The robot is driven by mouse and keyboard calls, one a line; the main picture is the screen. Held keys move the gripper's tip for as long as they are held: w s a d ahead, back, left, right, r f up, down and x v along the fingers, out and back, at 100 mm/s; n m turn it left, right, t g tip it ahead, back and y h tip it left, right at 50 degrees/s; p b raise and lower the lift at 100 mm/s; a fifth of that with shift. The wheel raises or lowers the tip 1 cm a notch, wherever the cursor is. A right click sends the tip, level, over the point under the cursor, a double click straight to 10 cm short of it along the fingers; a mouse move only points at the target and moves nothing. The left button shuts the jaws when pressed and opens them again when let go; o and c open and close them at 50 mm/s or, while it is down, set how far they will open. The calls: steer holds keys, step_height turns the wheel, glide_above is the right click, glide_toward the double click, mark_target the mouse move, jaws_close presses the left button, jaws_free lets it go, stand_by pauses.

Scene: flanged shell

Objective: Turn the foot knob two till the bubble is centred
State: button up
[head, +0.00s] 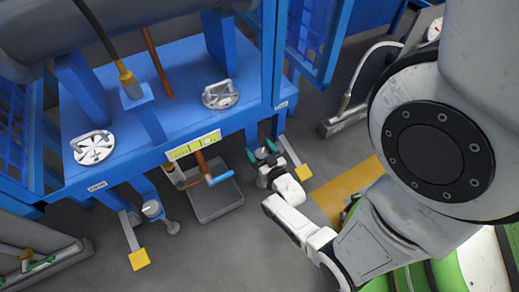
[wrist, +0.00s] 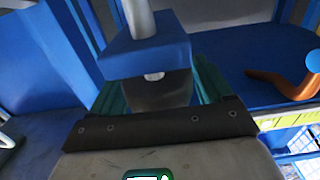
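A blue machine frame (head: 150,150) stands on adjustable feet. Its yellow-green bubble level (head: 193,146) sits on the front edge; the bubble's place is too small to tell. Part of the level shows at the right edge of the wrist view (wrist: 300,142). My gripper (head: 261,154) is at the right front foot, fingers either side of its knob. In the wrist view the teal fingers (wrist: 162,90) flank the dark grey foot knob (wrist: 155,97) and appear to touch both its sides. The knob sits below a blue bracket (wrist: 145,55). I cannot read which number this foot has.
Another foot knob (head: 152,209) is at the left front. A brown lever with a blue end (head: 205,170) hangs between the feet above a grey floor plate (head: 215,200). Yellow-ended bars (head: 139,259) stick out near the feet. The grey floor in front is clear.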

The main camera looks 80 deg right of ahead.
steer(key=c, duration=0.8)
steer(key=shift+r+m+g+h, duration=0.1)
steer(key=shift+m+g+h, duration=0.2)
steer(key=shift+g, duration=0.1)
